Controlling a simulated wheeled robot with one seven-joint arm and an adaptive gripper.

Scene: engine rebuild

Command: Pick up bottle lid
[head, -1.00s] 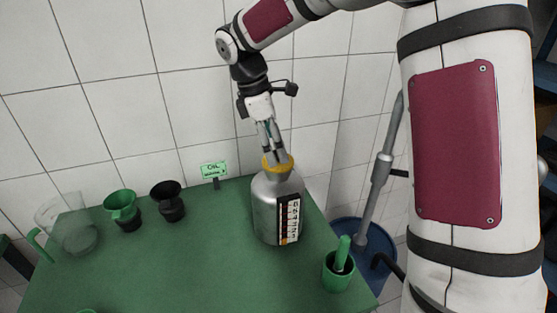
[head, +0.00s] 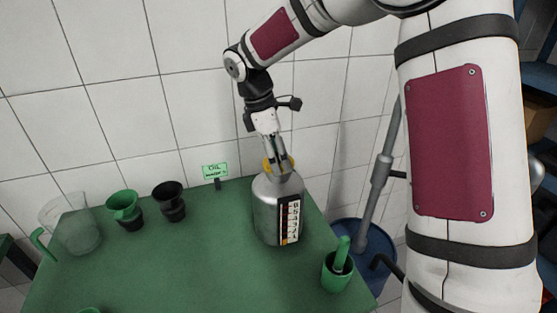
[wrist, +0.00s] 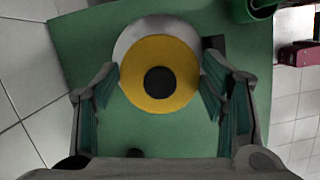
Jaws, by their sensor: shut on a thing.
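The yellow bottle lid (head: 267,166) is at the top of a grey metal bottle (head: 265,212) with a marked scale label. In the wrist view the lid (wrist: 135,83) is a yellow disc with a dark round centre, and the bottle's grey shoulder (wrist: 132,36) shows behind it. My gripper (head: 279,172) points down at the bottle top, its fingers on either side of the lid and shut on it. The fingers partly hide the lid in the head view. I cannot tell whether the lid still touches the bottle neck.
The bottle stands on a green table (head: 190,265). A clear jug (head: 77,227), a green funnel-like cup (head: 123,206) and a black one (head: 170,202) stand left. A green cup (head: 338,273) is right, near a blue drum (head: 355,240). A small sign (head: 215,171) stands behind.

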